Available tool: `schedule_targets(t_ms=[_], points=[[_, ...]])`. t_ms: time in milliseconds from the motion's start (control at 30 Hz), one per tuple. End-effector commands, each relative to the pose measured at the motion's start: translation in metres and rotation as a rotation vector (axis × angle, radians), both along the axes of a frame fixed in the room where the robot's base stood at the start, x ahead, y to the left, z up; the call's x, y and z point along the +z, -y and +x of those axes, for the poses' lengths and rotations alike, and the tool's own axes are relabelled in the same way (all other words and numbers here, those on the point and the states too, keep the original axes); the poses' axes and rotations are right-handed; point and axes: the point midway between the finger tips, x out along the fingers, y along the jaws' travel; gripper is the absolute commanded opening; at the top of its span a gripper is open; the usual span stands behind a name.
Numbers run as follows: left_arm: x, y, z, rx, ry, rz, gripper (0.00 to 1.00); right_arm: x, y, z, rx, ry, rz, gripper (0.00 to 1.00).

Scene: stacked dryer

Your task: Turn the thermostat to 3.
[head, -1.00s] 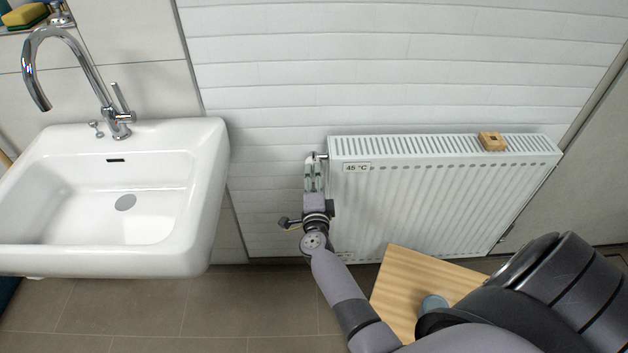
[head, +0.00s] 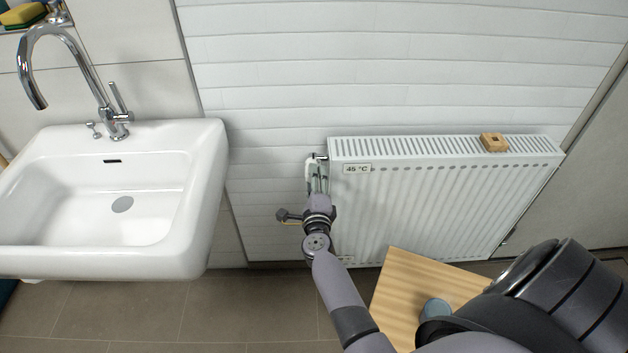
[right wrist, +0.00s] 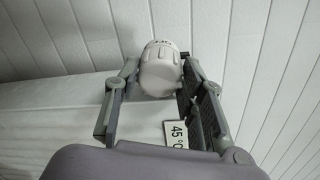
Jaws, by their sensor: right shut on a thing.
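The white thermostat knob (right wrist: 160,72) sits between the two fingers of my right gripper (right wrist: 158,82) in the right wrist view. The gripper is shut on it. My left gripper is not in view.
A "45 °C" label (head: 357,169) is on the radiator's upper left. A small wooden block (head: 493,142) lies on its top. A white sink (head: 150,195) with a faucet (head: 118,128) is at the left. A wooden surface (head: 415,275) stands below the radiator.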

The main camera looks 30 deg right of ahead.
Motion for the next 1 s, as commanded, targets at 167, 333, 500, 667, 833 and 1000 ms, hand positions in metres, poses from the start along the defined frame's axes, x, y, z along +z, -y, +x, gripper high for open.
schedule_targets(t_ms=[167, 333, 500, 667, 833, 1000], points=[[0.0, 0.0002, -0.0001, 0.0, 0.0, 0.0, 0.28, -0.001, 0.001, -0.0009, -0.002, -0.002, 0.001, 0.09], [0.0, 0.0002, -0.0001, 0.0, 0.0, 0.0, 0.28, -0.0011, 0.0009, -0.0008, -0.002, -0.002, 0.0, 0.42], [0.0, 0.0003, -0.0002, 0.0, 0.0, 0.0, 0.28, -0.0007, 0.0005, -0.0005, -0.002, -0.001, -0.001, 0.53], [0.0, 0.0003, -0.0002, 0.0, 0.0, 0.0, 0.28, -0.0004, 0.0003, -0.0002, -0.001, -0.001, -0.002, 0.57], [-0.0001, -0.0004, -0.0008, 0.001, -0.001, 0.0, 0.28, -0.0002, 0.0002, -0.0001, 0.0, -0.001, -0.001, 0.57], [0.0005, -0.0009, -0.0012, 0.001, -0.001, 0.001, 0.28, 0.0002, 0.0001, -0.0001, -0.001, -0.004, -0.007, 0.57]])
